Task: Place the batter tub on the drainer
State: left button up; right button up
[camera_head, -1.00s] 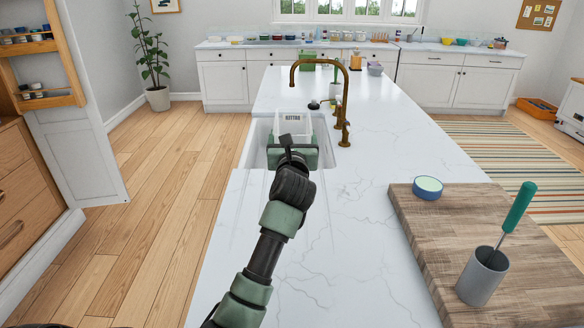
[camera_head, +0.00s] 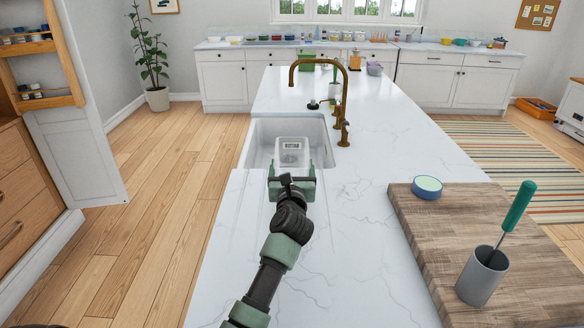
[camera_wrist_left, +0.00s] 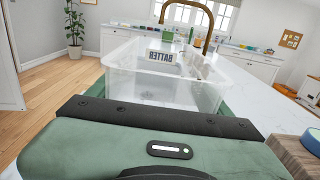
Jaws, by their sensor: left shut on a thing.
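The batter tub (camera_head: 292,146) is a clear, whitish tub with a dark-lettered label. In the head view it shows over the near part of the white sink. My left gripper (camera_head: 291,182) is shut on its near side. In the left wrist view the tub (camera_wrist_left: 140,88) fills the middle, upright, with its label reading reversed through the clear wall. The drainer (camera_head: 232,215) appears as faint grooves in the white worktop on the near side of the sink, partly hidden by my left arm. I cannot tell the tub's exact height. My right gripper is not in view.
The sink basin (camera_head: 262,135) lies just beyond the drainer, with a brass tap (camera_head: 345,100) at its right. A wooden board (camera_head: 440,240) at the right holds a round blue-green container (camera_head: 427,187) and a grey cup (camera_head: 483,278) with a green-handled tool. The worktop between is clear.

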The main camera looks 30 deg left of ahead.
pick_arm(q)
jog(key=o, duration=2)
jog(key=shift+o, duration=0.2)
jog(key=shift+s, duration=0.1)
jog(key=b+v, duration=0.1)
jog(key=v, duration=1.1)
jog(key=shift+b, duration=0.3)
